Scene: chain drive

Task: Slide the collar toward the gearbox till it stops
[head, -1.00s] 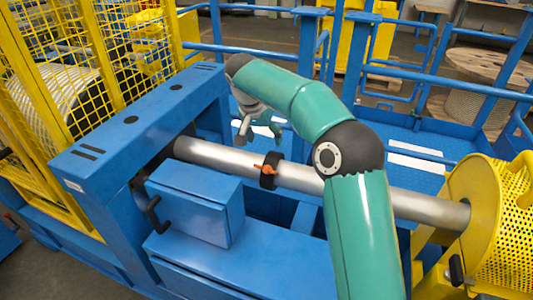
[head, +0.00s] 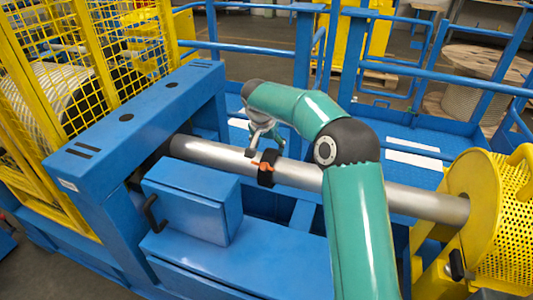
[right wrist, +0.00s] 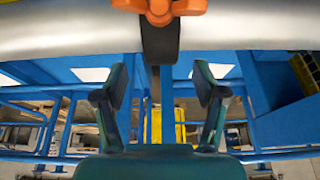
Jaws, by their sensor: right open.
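The collar (head: 265,173) is a black ring with an orange handle (head: 268,158), around a grey metal shaft (head: 210,154). In the right wrist view the collar (right wrist: 160,42) is at the top centre, its orange handle partly cut off by the frame edge. My right gripper (head: 265,137) is just behind the shaft, beside the collar. Its open fingers (right wrist: 160,84) stand on either side of the collar's line, apart from it, with nothing held. My left gripper is not in view. I cannot tell for sure which housing is the gearbox.
A blue frame (head: 135,118) stands at the shaft's left end, with a blue box (head: 190,198) in front. A yellow perforated guard (head: 505,215) is at the right end. Blue railings (head: 430,75) run behind. The shaft's left stretch is bare; my arm crosses over its right part.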

